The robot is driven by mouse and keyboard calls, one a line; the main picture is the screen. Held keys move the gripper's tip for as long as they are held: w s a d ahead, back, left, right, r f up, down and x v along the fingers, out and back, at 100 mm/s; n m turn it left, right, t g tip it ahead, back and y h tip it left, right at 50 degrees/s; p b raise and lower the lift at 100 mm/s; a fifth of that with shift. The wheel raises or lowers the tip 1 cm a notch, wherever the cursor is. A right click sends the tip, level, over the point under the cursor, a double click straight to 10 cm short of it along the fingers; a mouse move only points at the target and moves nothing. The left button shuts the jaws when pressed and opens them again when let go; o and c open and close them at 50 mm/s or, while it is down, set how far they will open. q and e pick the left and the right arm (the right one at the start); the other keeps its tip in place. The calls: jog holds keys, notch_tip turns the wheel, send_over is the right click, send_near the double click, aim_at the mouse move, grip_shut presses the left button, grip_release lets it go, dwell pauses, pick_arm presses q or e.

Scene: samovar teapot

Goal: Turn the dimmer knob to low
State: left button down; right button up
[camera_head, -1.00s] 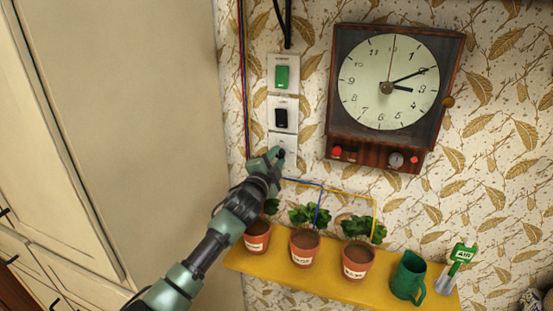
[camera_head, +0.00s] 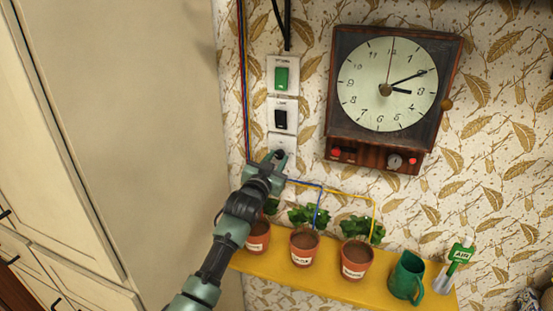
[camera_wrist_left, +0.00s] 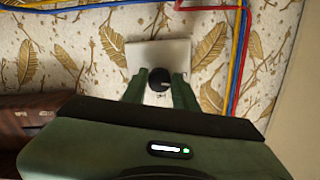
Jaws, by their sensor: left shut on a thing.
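The dimmer knob (camera_wrist_left: 159,79) is a small black round knob on a white wall plate (camera_wrist_left: 158,52). In the left wrist view it sits between the two green fingers of my left gripper (camera_wrist_left: 160,88), which are shut on it. In the head view the plate (camera_head: 283,143) is the lowest of a column of wall plates, and my left gripper (camera_head: 273,160) covers most of the knob. The knob's setting cannot be read. My right gripper does not show.
Above are a black switch (camera_head: 281,118) and a green switch (camera_head: 282,78). A clock (camera_head: 387,88) hangs to the right. Coloured wires (camera_wrist_left: 239,60) run close beside the plate.

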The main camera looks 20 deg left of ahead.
pick_arm(q)
jog(key=shift+f+n, duration=0.1)
jog(key=shift+n, duration=1.1)
jog(key=c, duration=1.1)
grip_release()
jog(key=s+b, duration=0.1)
jog(key=s, duration=0.6)
jog(key=shift+s+a, duration=0.1)
jog(key=shift+s, duration=0.3)
